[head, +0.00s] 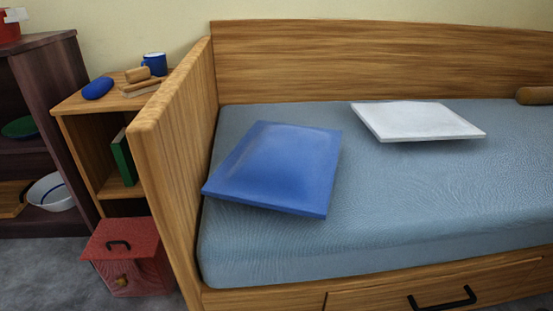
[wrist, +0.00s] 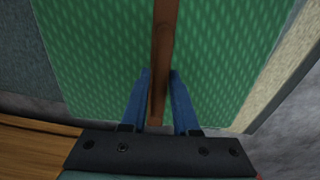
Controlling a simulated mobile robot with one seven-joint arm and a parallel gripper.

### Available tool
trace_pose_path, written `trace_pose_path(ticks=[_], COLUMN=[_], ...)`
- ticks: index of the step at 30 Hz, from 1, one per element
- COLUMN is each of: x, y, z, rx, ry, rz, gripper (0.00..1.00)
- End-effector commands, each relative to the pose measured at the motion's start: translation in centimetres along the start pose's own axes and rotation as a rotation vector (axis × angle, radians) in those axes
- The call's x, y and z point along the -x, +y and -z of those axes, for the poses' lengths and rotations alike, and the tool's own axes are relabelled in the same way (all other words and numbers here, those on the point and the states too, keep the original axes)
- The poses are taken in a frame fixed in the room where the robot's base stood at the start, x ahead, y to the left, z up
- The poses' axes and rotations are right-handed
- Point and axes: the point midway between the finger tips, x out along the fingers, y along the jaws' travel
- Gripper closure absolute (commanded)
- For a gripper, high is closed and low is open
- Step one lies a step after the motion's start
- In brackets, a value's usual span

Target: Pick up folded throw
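In the wrist view, a green patterned flat thing (wrist: 95,55) fills most of the picture. A narrow brown strip (wrist: 162,35) runs down its middle. It may be the folded throw, but I cannot tell for sure. My gripper (wrist: 159,72) has its two blue fingers on either side of the brown strip, close to it. Whether the fingers press on the strip or only stand around it cannot be told. My gripper does not show in the head view, and no green patterned thing lies on the visible part of the bed.
The bed's mattress (head: 400,195) carries a blue pillow (head: 275,168), a white pillow (head: 420,121) and a brown roll (head: 535,95). A wooden nightstand (head: 75,105) and a red box (head: 128,262) stand left of the bed. Grey floor (wrist: 290,120) shows at the wrist view's right.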

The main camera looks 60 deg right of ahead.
Motion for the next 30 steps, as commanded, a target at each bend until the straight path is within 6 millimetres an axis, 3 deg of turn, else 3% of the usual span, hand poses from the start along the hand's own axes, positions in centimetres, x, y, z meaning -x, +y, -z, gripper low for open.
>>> trace_pose_path(ticks=[1, 4, 30], x=[0.00, 0.00, -0.03], y=[0.00, 0.00, 0.02], z=[0.00, -0.01, -0.04], rx=[0.000, 0.000, 0.000], ry=[0.000, 0.000, -0.001], rz=[0.000, 0.000, 0.000], gripper=[0.82, 1.00, 1.00])
